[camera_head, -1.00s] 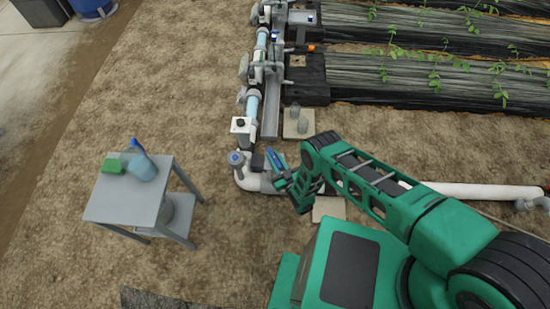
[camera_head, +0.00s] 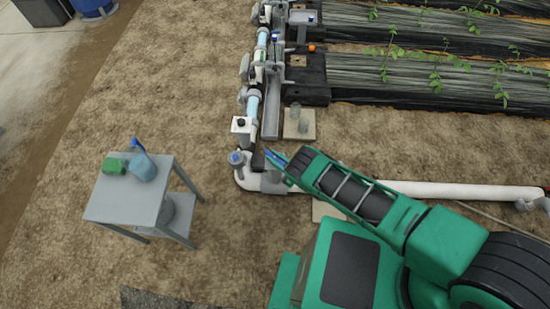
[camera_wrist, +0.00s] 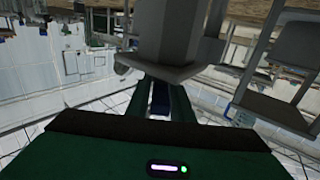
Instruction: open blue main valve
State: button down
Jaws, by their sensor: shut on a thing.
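The blue main valve's handle (camera_head: 275,158) shows as a short blue bar just beyond the end of my arm, at the near end of the pipe run. My gripper (camera_wrist: 160,98) is shut on the dark blue handle, which shows between its two green fingers in the wrist view (camera_wrist: 160,106). A large grey fitting (camera_wrist: 172,45) hangs close in front of the fingers there. In the head view my arm covers most of the gripper and part of the valve body, so the handle's exact angle to the pipe is hard to tell.
A blue-capped fitting (camera_head: 236,158) sits on the white elbow, left of the handle. A white pipe (camera_head: 460,190) runs right, behind my arm. Bare soil lies between.

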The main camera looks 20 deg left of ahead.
aim_at(275, 157)
jog(key=shift+d, duration=0.15)
jog(key=c, duration=1.7)
grip_release()
jog(key=shift+r, duration=0.2)
notch_tip(275, 157, up, 3)
jog(key=shift+r, duration=0.15)
jog(key=s+a+r, duration=0.2)
jog(key=s, duration=0.1)
jog(key=s+a+r, duration=0.1)
jog(key=s+r, duration=0.1)
jog(key=s, duration=0.2)
jog(key=s+a+r, duration=0.2)
jog(key=s+r, duration=0.1)
jog(key=shift+s+a+r, duration=0.1)
jog(key=shift+s+a, duration=0.05)
jog(key=shift+a, duration=0.15)
